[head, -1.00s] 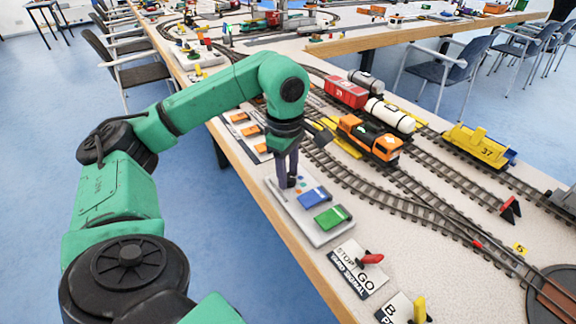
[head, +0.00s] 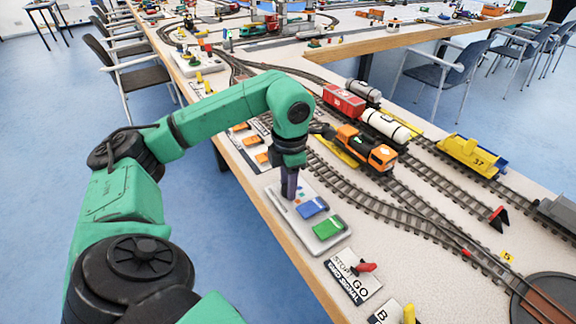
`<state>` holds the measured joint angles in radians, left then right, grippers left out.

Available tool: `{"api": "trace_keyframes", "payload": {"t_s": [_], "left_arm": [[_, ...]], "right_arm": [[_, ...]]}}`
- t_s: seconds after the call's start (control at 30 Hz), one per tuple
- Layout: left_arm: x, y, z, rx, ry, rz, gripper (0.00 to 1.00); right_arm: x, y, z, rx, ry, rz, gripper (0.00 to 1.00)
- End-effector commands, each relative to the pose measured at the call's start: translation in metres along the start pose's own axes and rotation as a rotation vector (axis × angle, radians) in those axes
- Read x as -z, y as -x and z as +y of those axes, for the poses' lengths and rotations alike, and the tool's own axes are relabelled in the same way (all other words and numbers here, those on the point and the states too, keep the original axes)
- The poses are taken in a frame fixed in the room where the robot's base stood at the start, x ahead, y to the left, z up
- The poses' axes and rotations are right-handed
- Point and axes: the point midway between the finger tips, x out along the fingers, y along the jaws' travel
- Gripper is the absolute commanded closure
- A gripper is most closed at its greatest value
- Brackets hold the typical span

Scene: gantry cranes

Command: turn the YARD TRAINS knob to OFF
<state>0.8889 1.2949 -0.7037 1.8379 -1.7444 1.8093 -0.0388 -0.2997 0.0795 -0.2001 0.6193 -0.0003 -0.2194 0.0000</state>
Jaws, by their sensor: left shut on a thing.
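A light grey control panel (head: 283,212) lies near the table's left edge, with a blue switch block (head: 313,207) and a green one (head: 329,228) on its near part. My left gripper (head: 289,195) points straight down onto the panel beside the blue block. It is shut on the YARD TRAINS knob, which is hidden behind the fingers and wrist. The knob's pointer and its OFF mark cannot be made out. My right gripper is not in view.
A STOP/GO signal plate (head: 352,276) with a red lever (head: 364,267) lies nearer on the same table edge. Orange switches (head: 262,157) sit beyond the panel. Tracks with an orange-black locomotive (head: 366,147) and a yellow wagon (head: 470,156) run to the right.

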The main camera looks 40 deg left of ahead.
Motion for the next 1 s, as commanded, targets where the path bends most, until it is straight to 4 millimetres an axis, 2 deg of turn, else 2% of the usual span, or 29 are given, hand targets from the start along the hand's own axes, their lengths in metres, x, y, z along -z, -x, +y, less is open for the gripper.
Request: {"api": "trace_keyframes", "payload": {"t_s": [1.0], "left_arm": [[-0.002, 0.002, 0.001, -0.001, 0.958, 0.052, 1.00]], "right_arm": [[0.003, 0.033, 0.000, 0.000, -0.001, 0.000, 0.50]]}}
